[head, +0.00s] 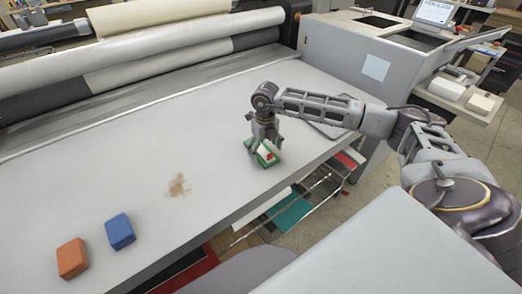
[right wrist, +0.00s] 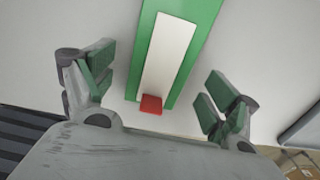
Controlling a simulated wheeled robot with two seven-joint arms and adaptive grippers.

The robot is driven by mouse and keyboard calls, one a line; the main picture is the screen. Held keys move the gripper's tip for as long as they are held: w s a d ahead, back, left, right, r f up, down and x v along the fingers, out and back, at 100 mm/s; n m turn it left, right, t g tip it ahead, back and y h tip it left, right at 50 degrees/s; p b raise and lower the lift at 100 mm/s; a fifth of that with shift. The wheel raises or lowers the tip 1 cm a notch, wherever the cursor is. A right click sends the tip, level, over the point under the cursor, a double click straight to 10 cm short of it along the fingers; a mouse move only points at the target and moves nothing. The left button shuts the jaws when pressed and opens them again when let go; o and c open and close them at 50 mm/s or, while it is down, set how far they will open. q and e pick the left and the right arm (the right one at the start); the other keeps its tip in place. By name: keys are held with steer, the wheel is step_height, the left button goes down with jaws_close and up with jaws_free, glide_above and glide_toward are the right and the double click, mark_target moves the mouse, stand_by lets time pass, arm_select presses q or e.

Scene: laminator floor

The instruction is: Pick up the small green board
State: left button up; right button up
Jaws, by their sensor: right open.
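The small green board (head: 264,163) lies on the grey table near its front edge. It carries a long white piece (right wrist: 168,50) along its middle and a small red block (right wrist: 151,104) at one end. My right gripper (head: 264,146) is directly over the board and partly hides it in the head view. In the right wrist view the gripper (right wrist: 158,84) is open. Its green-padded fingers stand apart on either side of the board's near end, with nothing held between them; I cannot tell whether they touch the table. My left gripper is not in view.
An orange block (head: 72,258) and a blue block (head: 120,231) sit at the table's left front. A brown stain (head: 178,186) marks the table. Large rollers (head: 140,55) run along the back. A grey machine housing (head: 375,70) stands at the right. The middle of the table is clear.

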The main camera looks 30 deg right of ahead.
steer(key=shift+f, duration=0.7)
steer(key=shift+c, duration=0.3)
steer(key=c, duration=1.1)
steer(key=shift+o, duration=0.2)
step_height(320, 180, up, 10)
steer(key=b, duration=0.1)
